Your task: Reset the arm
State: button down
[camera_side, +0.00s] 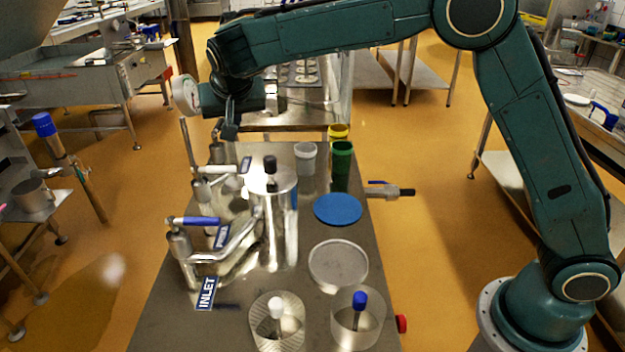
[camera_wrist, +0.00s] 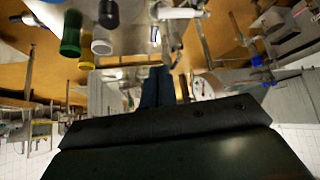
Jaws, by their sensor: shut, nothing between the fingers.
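My gripper (camera_side: 230,131) is shut and empty. In the side view it hangs at the end of my dark green arm, above the far left end of the steel table (camera_side: 160,325). In the wrist view its closed fingers (camera_wrist: 157,88) show as a dark shape at the middle, above the black gripper body. No object is between the fingers.
The table holds steel valves with a blue handle (camera_side: 200,221), a steel cylinder (camera_side: 272,215), a white cup (camera_side: 305,158), a green bottle (camera_side: 342,165), a blue disc (camera_side: 338,209), a round lid (camera_side: 338,264) and two moulds (camera_side: 277,335) (camera_side: 357,335) in front. Upright pipes stand near my gripper.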

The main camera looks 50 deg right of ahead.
jog(key=s+d+r+n+y, duration=0.1)
jog(key=s+d+r, duration=0.35)
jog(key=s, duration=0.45)
jog(key=s+d+r+n+y, duration=0.1)
jog(key=s+d+r, duration=0.4)
jog(key=s, duration=0.4)
jog(key=s+d+f+n, duration=0.1)
jog(key=s+f, duration=0.2)
jog(key=s, duration=0.8)
jog(key=s+d+f+n+g+y, duration=0.1)
jog(key=s+f, duration=0.3)
jog(key=s, duration=0.8)
jog(key=shift+d+f+n+y, duration=0.15)
jog(key=shift+d+n+y, duration=0.15)
jog(key=shift+d+n, duration=0.45)
